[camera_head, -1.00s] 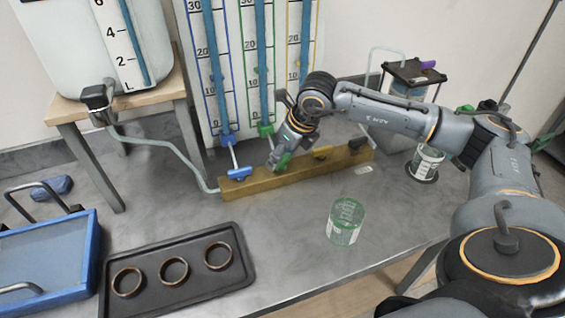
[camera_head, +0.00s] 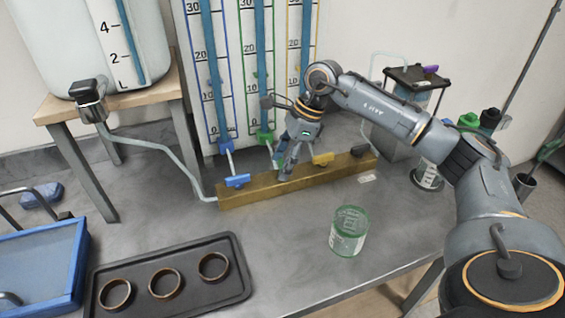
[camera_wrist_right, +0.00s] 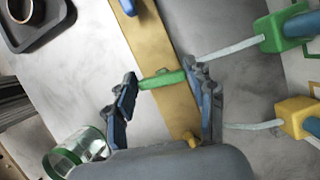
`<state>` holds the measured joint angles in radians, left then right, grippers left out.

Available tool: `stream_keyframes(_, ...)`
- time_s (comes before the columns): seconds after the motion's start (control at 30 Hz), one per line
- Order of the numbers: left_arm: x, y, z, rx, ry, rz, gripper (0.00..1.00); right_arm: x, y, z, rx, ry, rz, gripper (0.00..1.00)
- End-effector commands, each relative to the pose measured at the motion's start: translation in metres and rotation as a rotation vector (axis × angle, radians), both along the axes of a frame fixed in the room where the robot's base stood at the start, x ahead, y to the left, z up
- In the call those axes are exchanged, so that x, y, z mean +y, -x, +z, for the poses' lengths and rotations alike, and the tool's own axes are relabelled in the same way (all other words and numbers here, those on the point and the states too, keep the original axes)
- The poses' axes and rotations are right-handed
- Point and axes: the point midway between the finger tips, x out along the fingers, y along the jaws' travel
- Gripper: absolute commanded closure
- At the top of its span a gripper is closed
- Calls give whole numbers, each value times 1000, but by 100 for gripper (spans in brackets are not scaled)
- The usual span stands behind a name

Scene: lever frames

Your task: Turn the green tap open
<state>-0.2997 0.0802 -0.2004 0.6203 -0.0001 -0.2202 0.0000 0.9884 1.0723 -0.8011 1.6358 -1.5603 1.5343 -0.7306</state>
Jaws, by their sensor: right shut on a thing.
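A brass bar (camera_head: 250,193) on the table carries a blue tap (camera_head: 238,181), the green tap and a yellow tap (camera_head: 323,158). My right gripper (camera_head: 283,168) is down at the green tap (camera_head: 277,158), between the other two. In the wrist view the green handle (camera_wrist_right: 162,80) lies across the brass bar (camera_wrist_right: 150,45), between the fingers of my right gripper (camera_wrist_right: 165,82), which are shut on it. In the head view the fingers hide most of the green handle. My left gripper is not in view.
A clear jar with a green rim (camera_head: 348,231) stands in front of the bar. A black tray (camera_head: 230,290) with rings lies at the front left, beside a blue-edged tray (camera_head: 75,290). Gauge tubes (camera_head: 262,65) rise behind the bar. Bare table lies between the bar and the black tray.

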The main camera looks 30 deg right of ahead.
Motion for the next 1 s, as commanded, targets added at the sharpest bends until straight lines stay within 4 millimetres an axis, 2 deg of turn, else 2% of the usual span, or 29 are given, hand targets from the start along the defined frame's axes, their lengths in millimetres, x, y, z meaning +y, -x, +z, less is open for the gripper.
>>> stream_keyframes(0.3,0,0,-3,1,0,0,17,0,-1,1,-4,1,133,77)
stream_keyframes(0.87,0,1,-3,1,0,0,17,-1,-1,1,-4,2,165,77)
stream_keyframes(0.9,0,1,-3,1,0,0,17,-1,-1,1,-4,2,165,44)
stream_keyframes(1.0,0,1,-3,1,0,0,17,-1,-1,1,-4,2,165,23)
